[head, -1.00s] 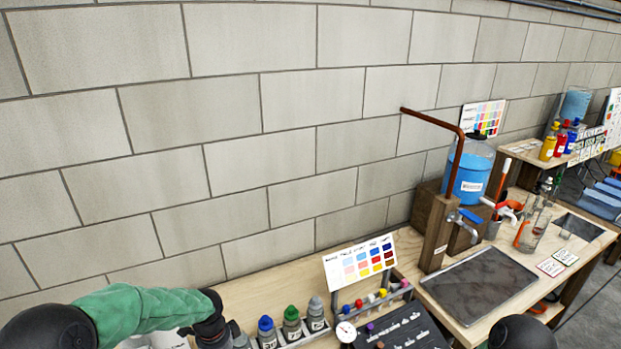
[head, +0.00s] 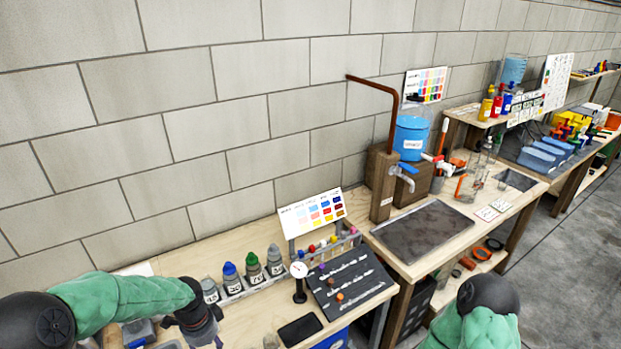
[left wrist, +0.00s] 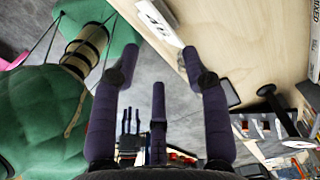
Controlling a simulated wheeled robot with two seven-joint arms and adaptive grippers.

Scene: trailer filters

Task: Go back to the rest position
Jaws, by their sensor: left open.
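My left arm comes in from the left in the head view, and its gripper (head: 215,338) is at the bottom, over the front left part of the workbench. In the left wrist view the dark fingers of my left gripper (left wrist: 160,85) are spread apart with nothing between them, so it is open and empty. Bench wood and grey floor show beyond the fingers. My right arm shows only as a green-sleeved part at the bottom right of the head view. My right gripper is out of the frame.
The workbench (head: 262,312) holds a row of grey bottles (head: 253,268), a colour chart (head: 312,215), a dial gauge (head: 299,280) and a black board (head: 347,284). A blue container (head: 411,138) and dark mat (head: 425,230) are on the right. Grey floor (head: 565,290) is clear at far right.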

